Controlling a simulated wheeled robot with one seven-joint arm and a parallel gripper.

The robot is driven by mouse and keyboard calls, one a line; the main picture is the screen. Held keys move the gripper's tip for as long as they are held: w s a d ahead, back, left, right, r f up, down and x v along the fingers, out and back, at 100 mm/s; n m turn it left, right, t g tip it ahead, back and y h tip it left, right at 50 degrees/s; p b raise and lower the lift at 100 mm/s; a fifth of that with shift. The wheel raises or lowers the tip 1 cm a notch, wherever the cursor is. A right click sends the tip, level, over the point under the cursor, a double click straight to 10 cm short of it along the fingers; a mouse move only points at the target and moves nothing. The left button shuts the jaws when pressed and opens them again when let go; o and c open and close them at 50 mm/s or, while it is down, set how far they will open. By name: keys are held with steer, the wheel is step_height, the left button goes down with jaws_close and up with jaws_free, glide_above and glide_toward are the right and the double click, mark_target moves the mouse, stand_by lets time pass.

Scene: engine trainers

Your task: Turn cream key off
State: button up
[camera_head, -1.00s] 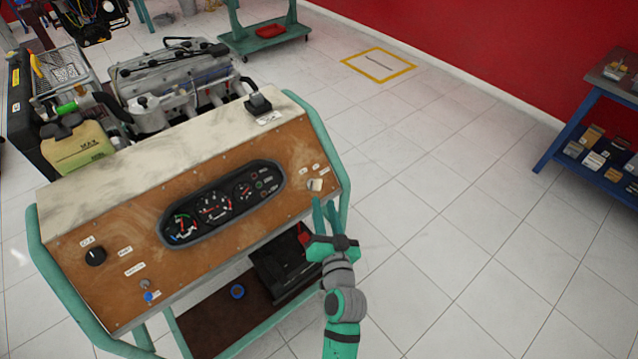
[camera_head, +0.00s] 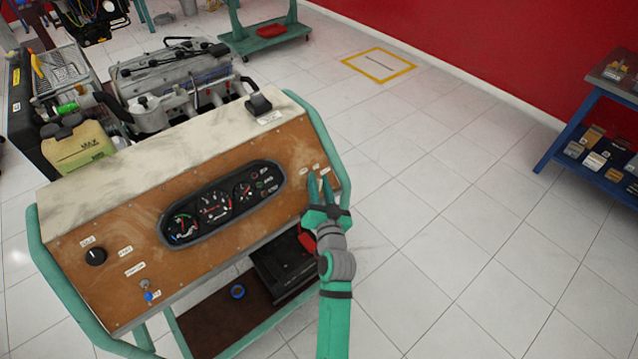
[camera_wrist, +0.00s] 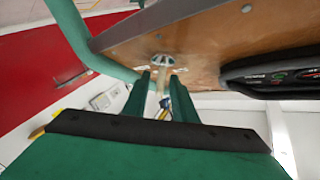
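The cream key sits in a round metal switch (camera_wrist: 162,60) at the right end of the brown instrument panel (camera_head: 130,215). In the wrist view the cream key (camera_wrist: 159,82) shows in the gap between my two green fingers. My gripper (camera_head: 319,178) is at the panel's right end, its fingers pointing up along the panel face. The fingers are apart, one on each side of the key; I cannot tell whether either touches it. In the head view my fingers hide the key, so its turn angle is unclear.
A gauge cluster (camera_head: 214,208) lies left of my gripper. A black knob (camera_head: 96,256) is at the panel's far left. A green tube frame (camera_head: 332,150) runs close along the panel's right edge. The tiled floor (camera_head: 450,240) to the right is clear.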

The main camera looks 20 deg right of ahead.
jaws_close()
steer(key=shift+n+t+y, duration=0.3)
steer(key=shift+n+y, duration=0.3)
steer(key=shift+n, duration=0.1)
steer(key=shift+n+t+y, duration=0.3)
steer(key=shift+n+y, duration=1.7)
steer(key=shift+n, duration=0.5)
steer(key=shift+a+n+y, duration=0.1)
steer(key=shift+n+y, duration=2.1)
steer(key=shift+n, duration=0.3)
steer(key=shift+s+g, duration=0.1)
steer(key=shift+g, duration=0.3)
steer(key=shift+o, duration=1.1)
jaws_free()
